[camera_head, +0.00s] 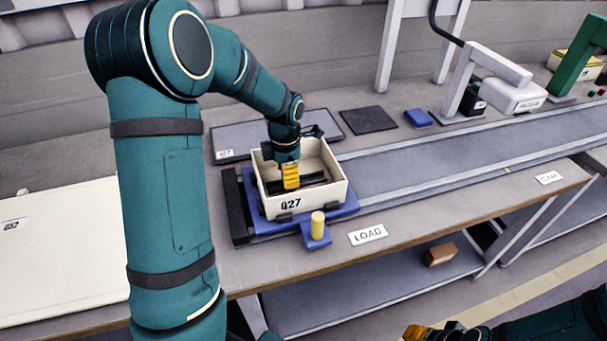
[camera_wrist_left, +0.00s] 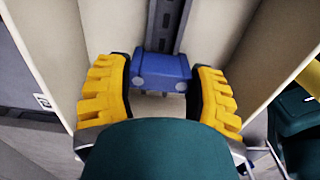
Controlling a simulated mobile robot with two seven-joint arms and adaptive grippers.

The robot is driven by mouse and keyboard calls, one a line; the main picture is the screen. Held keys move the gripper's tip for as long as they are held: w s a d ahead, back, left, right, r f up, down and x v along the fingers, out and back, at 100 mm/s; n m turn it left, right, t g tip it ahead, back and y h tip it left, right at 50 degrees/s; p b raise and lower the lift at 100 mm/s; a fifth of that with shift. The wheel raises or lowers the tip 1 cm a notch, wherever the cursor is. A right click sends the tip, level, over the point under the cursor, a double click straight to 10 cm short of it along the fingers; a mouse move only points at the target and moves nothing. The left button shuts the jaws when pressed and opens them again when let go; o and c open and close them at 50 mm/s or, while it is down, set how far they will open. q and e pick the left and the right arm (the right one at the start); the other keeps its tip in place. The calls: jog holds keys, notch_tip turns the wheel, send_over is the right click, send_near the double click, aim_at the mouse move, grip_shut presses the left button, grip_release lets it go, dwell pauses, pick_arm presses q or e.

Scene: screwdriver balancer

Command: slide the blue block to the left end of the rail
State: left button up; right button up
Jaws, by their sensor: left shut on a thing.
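An open cream box (camera_head: 330,194) marked Q27 stands on a blue carriage (camera_head: 345,211) on the bench. My left gripper (camera_head: 291,178) reaches down inside it; it also shows in the left wrist view (camera_wrist_left: 165,100). Its yellow fingers are shut on the blue block (camera_wrist_left: 161,67), one on each side. The block sits on a dark grey rail (camera_wrist_left: 164,22) along the box floor. In the head view the gripper hides the block, and only part of the dark rail (camera_head: 318,180) shows. My right gripper (camera_head: 416,332) is at the bottom edge, partly cut off.
The box walls stand close around my left gripper. A yellow peg (camera_head: 318,225) stands at the carriage's front. A LOAD label (camera_head: 367,235) lies on the bench. A conveyor track (camera_head: 450,157) runs off to the right. A dark square pad (camera_head: 368,119) and a small blue object (camera_head: 418,118) lie behind.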

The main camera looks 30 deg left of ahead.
pick_arm(q)
jog(key=shift+s+a+p, duration=0.7)
jog(key=shift+s+a, duration=0.25)
jog(key=shift+s, duration=0.1)
dwell(4.0)
dwell(0.4)
jog(key=o, duration=1.2)
jog(key=shift+o, duration=0.2)
jog(key=shift+w+d, duration=0.1)
jog(key=shift+r+p, duration=0.1)
jog(key=shift+p, duration=0.2)
jog(key=shift+r+p, duration=0.85)
jog(key=shift+r, duration=0.1)
jog(key=r+p, duration=0.4)
jog(key=r, duration=0.1)
jog(key=shift+w+d+p, duration=0.25)
jog(key=shift+p, duration=0.1)
